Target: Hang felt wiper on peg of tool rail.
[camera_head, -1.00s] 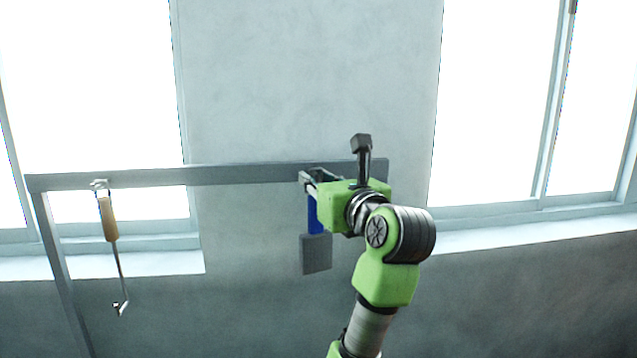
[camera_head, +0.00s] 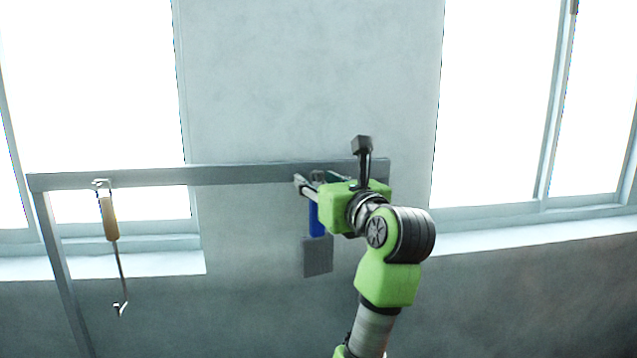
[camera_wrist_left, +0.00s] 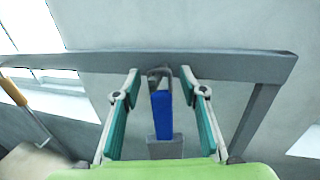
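The felt wiper has a blue handle (camera_head: 316,218), a flat grey pad (camera_head: 317,257) and a dark loop at its top. It hangs upright in front of the tool rail (camera_head: 240,174), near the rail's right end. In the left wrist view the wiper's blue handle (camera_wrist_left: 161,115) is between the fingers, with a gap on each side, and its loop (camera_wrist_left: 159,75) is up against the rail. The peg under the loop cannot be made out. My left gripper (camera_head: 316,180) is open around the wiper's upper part. My right gripper is not in view.
A wooden-handled hook tool (camera_head: 109,220) hangs from a peg (camera_head: 100,184) near the rail's left end. The rail stands on legs before a plain wall (camera_head: 310,80) with windows either side. The rail between the two tools is clear.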

